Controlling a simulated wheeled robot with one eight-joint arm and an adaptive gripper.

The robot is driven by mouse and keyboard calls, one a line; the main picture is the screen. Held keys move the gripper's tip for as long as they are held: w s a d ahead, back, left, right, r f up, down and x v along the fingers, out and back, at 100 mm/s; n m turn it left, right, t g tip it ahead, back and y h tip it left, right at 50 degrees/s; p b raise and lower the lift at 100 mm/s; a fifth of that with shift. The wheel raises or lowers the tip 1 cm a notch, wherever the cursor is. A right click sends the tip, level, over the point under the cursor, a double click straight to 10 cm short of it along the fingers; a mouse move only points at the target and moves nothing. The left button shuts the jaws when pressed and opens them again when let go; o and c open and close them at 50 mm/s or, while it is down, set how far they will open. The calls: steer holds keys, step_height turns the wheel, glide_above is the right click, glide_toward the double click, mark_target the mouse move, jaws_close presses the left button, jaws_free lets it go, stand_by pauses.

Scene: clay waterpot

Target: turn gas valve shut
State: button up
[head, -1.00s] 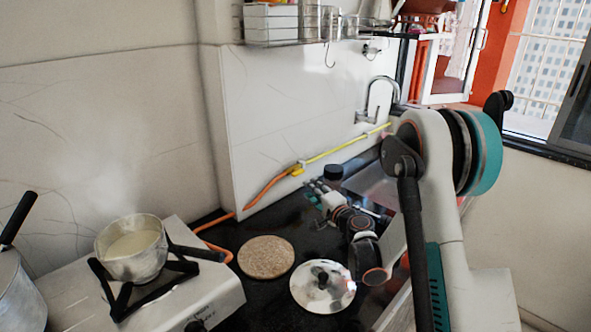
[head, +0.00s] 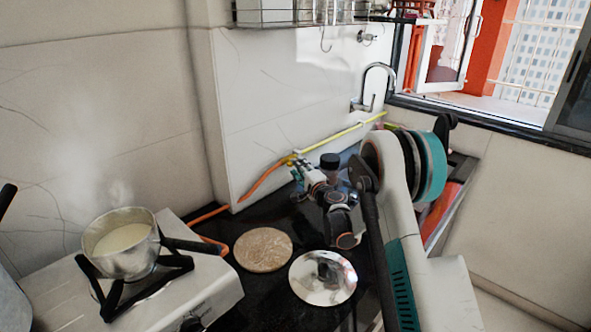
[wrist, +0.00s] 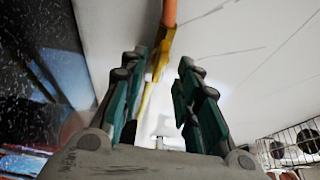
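The yellow gas valve (head: 290,158) sits low on the white wall panel, where the orange hose (head: 262,180) meets the yellow pipe (head: 340,134). My gripper (head: 300,170) is right beside it in the head view and partly covers it. In the wrist view my gripper (wrist: 162,60) is open, with its two teal-padded fingers spread. The yellow valve (wrist: 161,48) shows in the gap between the fingertips, nearer the left finger. I cannot tell whether a finger touches it.
A steaming milk pan (head: 121,243) stands on the white stove (head: 190,285) at left. A cork mat (head: 263,249) and a shiny lid (head: 323,277) lie on the black counter below my arm. A tap (head: 375,85) is further right.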

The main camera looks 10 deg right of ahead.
steer(key=shift+b+x, duration=0.3)
steer(key=shift+x, duration=1.2)
jaws_close()
steer(key=shift+r, duration=0.1)
steer(key=shift+w+d+r+m+g+y+p, duration=0.1)
steer(key=shift+m+g+y+p, duration=0.85)
steer(key=shift+m, duration=1.3)
steer(key=shift+r+m+g+y+p, duration=0.1)
steer(key=shift+m+g+y+p, duration=0.4)
steer(key=shift+m+g, duration=1.25)
steer(key=shift+w+d+m+g+y+p, duration=0.1)
steer(key=shift+m+g+y+p, duration=0.55)
steer(key=shift+m, duration=2.05)
steer(key=shift+p, duration=0.35)
